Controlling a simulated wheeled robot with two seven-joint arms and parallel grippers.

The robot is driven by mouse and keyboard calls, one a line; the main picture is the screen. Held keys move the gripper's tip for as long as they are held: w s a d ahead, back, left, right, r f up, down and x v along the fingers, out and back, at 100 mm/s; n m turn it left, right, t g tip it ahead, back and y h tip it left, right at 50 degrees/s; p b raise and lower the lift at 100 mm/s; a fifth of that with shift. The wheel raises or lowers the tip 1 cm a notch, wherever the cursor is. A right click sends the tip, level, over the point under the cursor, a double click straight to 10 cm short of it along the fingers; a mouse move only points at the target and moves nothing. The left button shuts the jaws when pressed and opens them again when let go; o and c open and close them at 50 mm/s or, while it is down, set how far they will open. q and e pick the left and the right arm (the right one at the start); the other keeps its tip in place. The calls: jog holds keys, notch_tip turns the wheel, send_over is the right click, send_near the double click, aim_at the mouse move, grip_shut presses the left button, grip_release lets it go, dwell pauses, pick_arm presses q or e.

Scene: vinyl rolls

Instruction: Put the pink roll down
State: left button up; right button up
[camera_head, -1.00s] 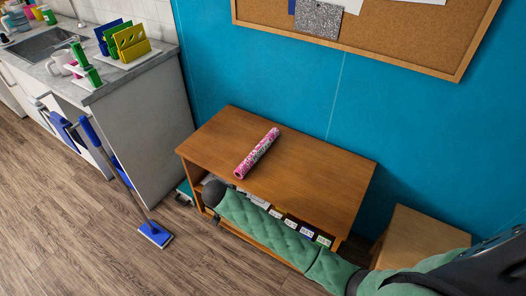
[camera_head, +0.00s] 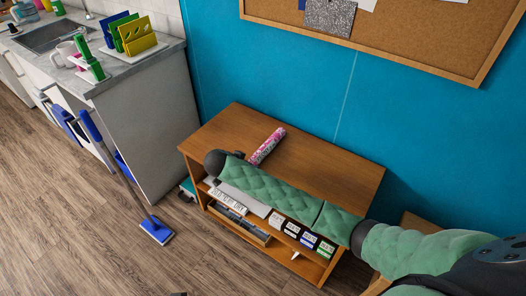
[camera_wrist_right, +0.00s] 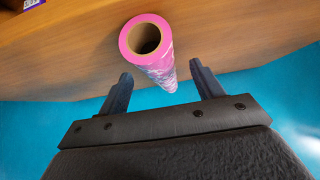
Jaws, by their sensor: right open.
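The pink patterned roll (camera_head: 268,146) lies on top of the wooden cabinet (camera_head: 330,185). My right arm in its green sleeve covers the roll's near end in the head view. In the right wrist view, the roll (camera_wrist_right: 152,55) shows its hollow brown core, and its body runs down between my right gripper's fingers (camera_wrist_right: 161,72). The fingers stand apart, one on each side, with a visible gap to the roll. My right gripper's fingers are hidden in the head view. My left gripper is not in view.
The cabinet stands against a blue wall (camera_head: 300,80) under a corkboard (camera_head: 400,38). Its shelf holds small labelled boxes (camera_head: 308,239). A blue mop (camera_head: 156,230) and a counter (camera_head: 110,80) are at left. The cabinet top right of the roll is clear.

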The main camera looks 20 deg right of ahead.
aim_at(258, 157)
jog(key=shift+x, duration=1.75)
jog(key=shift+s, duration=0.1)
jog(key=c, duration=1.2)
jog(key=shift+r, duration=0.15)
jog(key=shift+c, duration=0.2)
